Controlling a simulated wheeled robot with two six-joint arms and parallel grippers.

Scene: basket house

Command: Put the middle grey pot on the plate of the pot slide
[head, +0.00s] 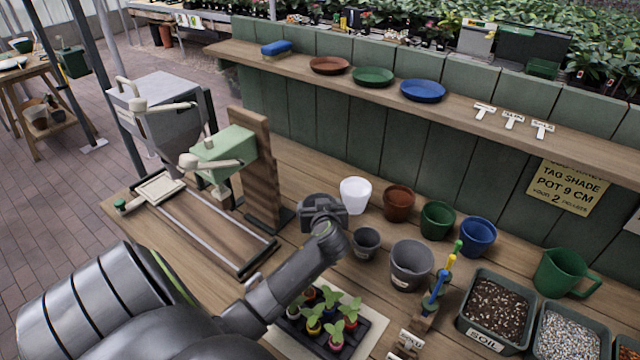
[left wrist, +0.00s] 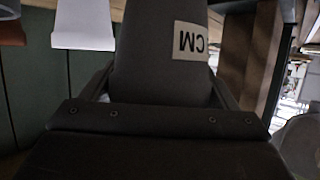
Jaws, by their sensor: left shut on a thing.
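My left gripper (head: 322,208) is beside the white pot and shut on a grey pot (left wrist: 158,55) with a white label marked "CM". In the head view the gripper mostly hides this pot. The wrist view shows its wall between the fingers; I cannot tell if it touches the bench. A smaller grey pot (head: 366,243) and a larger grey pot (head: 410,264) stand to the right. The pot slide (head: 205,227) has two rails at the left, with a pale square plate (head: 159,187) at their far end. My right gripper is not in view.
A white pot (head: 355,195), brown pot (head: 398,202), green pot (head: 437,220) and blue pot (head: 477,236) line the back. A wooden post (head: 262,170) with a green machine head (head: 222,150) stands between gripper and plate. A seedling tray (head: 368,335) lies in front.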

